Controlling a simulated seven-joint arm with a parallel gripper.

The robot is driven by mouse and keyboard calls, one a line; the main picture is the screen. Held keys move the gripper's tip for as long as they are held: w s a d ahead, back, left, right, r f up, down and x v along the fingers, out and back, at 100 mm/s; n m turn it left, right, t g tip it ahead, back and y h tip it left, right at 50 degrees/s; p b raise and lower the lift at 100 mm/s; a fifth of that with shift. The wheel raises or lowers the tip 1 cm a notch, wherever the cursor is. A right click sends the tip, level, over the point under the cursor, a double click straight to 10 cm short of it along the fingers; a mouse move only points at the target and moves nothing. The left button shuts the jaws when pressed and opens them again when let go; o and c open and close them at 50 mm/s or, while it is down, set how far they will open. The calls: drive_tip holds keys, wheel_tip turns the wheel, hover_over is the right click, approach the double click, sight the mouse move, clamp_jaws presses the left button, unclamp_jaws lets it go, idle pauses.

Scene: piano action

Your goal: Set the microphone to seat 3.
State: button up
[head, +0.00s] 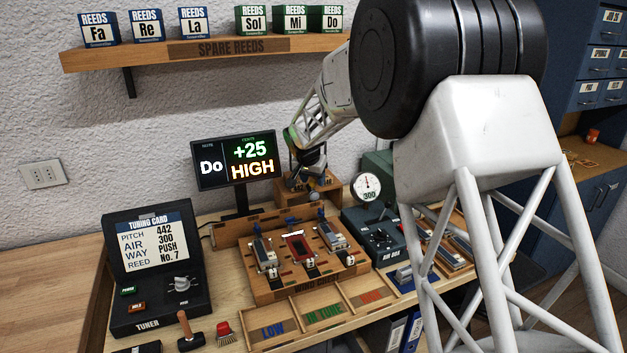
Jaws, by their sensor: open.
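The wooden wind chest (310,285) stands mid-bench. It bears three reed seats in a row: one with a metal reed plate at left (264,252), one with a red plate in the middle (298,246), one with a metal plate at right (331,236). My gripper (303,188) is open behind the chest, low over a small wooden block. Its fingertips are small and dark, and whether they touch anything is unclear.
The tuner screen (236,160) reads Do, +25, HIGH. A tuner box (155,270) with a tuning card stands left. A dark air box (385,235) with a dial gauge (366,186) stands right of the chest. Sorting trays (325,312) lie in front. My arm hides the bench's right side.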

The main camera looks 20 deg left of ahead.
drive_tip(key=v, duration=0.7)
idle(0.3)
drive_tip(key=s+d+r, duration=0.4)
drive_tip(key=s+d, duration=0.2)
drive_tip(key=d, duration=0.6)
drive_tip(key=s+d+r+g, duration=0.1)
drive_tip(key=s+d+r, duration=0.35)
drive_tip(key=d, duration=0.85)
drive_tip(key=s+d+r, duration=0.3)
drive_tip(key=s+d, duration=0.4)
drive_tip(key=d, duration=0.5)
drive_tip(key=s+d+f, duration=0.2)
drive_tip(key=s+d, duration=0.4)
drive_tip(key=s, duration=0.4)
drive_tip(key=s+d+f, duration=0.2)
drive_tip(key=s+d, duration=0.5)
drive_tip(key=s, duration=0.4)
drive_tip(key=s+d+f, duration=0.3)
drive_tip(key=s+d, duration=0.3)
drive_tip(key=s, duration=0.4)
drive_tip(key=shift+s+d+g, duration=0.15)
drive_tip(key=shift+s+g, duration=0.25)
